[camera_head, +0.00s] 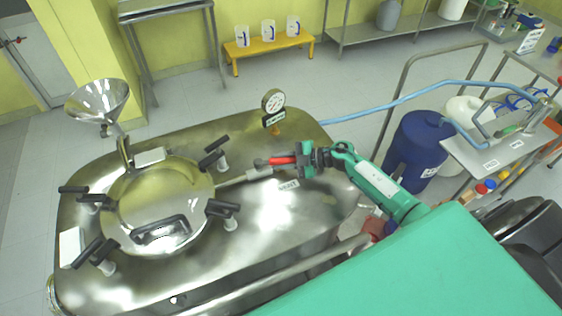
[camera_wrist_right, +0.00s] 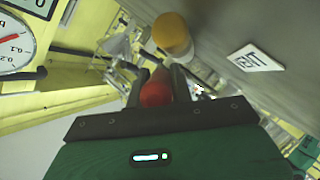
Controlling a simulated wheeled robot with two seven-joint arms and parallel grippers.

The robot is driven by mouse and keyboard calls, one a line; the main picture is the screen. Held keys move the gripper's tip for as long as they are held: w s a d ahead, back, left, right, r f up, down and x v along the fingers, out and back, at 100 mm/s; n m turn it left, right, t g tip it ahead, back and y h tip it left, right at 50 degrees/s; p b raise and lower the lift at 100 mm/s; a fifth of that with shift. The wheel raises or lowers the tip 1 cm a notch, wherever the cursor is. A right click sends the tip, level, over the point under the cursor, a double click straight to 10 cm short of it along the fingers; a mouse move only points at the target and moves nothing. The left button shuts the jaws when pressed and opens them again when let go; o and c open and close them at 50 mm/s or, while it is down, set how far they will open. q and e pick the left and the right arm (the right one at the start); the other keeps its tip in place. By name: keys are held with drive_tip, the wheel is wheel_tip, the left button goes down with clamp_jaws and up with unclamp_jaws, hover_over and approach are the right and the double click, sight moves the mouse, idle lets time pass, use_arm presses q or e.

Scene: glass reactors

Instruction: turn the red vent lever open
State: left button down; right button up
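The red vent lever (camera_head: 283,160) sticks out to the right from a grey valve on the steel reactor lid, beside the VENT label (camera_head: 288,185). My right gripper (camera_head: 303,158) reaches it from the right, with its fingers around the lever's outer end. In the right wrist view the red lever end (camera_wrist_right: 155,93) sits between the two dark fingers and fills the gap between them. The fingers look shut on it, though they hide part of the contact. My left gripper is not in view.
A pressure gauge (camera_head: 273,101) stands behind the lever. A round hatch (camera_head: 160,205) with black clamp handles lies to the left, and a steel funnel (camera_head: 98,100) beyond it. A blue hose (camera_head: 400,100) runs behind my right arm. A blue drum (camera_head: 416,150) stands on the floor.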

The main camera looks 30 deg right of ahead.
drive_tip(key=o, duration=0.4)
drive_tip(key=shift+o, duration=0.2)
drive_tip(key=shift+d, duration=0.1)
drive_tip(key=b+v, duration=0.3)
drive_tip(key=v, duration=1)
drive_tip(key=shift+s+d+b, duration=0.25)
drive_tip(key=shift+b, duration=0.1)
drive_tip(key=shift+r, duration=0.1)
drive_tip(key=shift+c, duration=0.4)
